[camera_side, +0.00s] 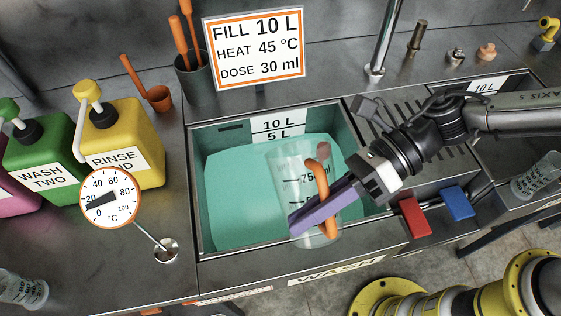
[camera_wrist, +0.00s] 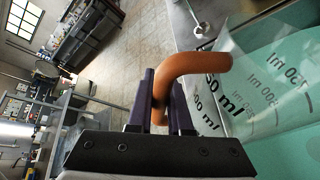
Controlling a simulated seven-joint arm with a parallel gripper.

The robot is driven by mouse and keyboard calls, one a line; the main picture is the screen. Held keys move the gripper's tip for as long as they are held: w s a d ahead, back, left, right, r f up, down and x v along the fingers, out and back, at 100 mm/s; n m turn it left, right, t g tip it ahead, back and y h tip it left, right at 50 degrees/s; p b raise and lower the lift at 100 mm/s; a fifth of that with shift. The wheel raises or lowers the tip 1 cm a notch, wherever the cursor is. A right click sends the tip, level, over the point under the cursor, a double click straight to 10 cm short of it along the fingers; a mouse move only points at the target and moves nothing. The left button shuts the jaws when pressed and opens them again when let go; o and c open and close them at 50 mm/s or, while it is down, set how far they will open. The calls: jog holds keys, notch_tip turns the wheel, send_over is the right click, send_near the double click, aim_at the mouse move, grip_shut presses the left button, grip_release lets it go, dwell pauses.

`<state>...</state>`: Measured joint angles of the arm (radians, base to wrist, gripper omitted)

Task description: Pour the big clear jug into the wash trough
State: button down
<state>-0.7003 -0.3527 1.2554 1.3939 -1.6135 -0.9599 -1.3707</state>
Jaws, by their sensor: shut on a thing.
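The big clear jug (camera_side: 287,172) has an orange handle (camera_side: 321,190) and black volume marks. It stands nearly upright in the side view, over the front right part of the wash trough (camera_side: 238,259). The trough holds teal liquid, with 10 L and 5 L marks on its back wall. My gripper (camera_side: 304,222) has purple fingers shut on the jug's handle. The wrist view shows the fingers (camera_wrist: 160,98) on either side of the handle, with the jug (camera_wrist: 255,90) to their right. I cannot tell how full the jug is, as teal shows through its wall.
A dial thermometer (camera_side: 110,197) and yellow (camera_side: 127,140) and green (camera_side: 42,155) bottles stand to the left. A sign (camera_side: 254,47) stands behind the trough. Red (camera_side: 413,217) and blue (camera_side: 457,202) tabs are at the front right. A smaller clear jug (camera_side: 536,177) is far right.

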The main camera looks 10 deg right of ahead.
jog(key=shift+s+f+n+t, duration=0.35)
jog(key=shift+s+n+t, duration=0.15)
jog(key=shift+s, duration=0.1)
jog(key=s+f+n+t+p, duration=0.1)
jog(key=s+f+n+t, duration=0.2)
jog(key=s+f+n, duration=0.1)
jog(key=shift+s+d+f+n+t+y, duration=0.15)
jog(key=shift+s+f+n+t+y, duration=0.15)
jog(key=shift+s+f+n, duration=0.25)
jog(key=shift+w+f, duration=0.1)
jog(key=shift+f, duration=0.1)
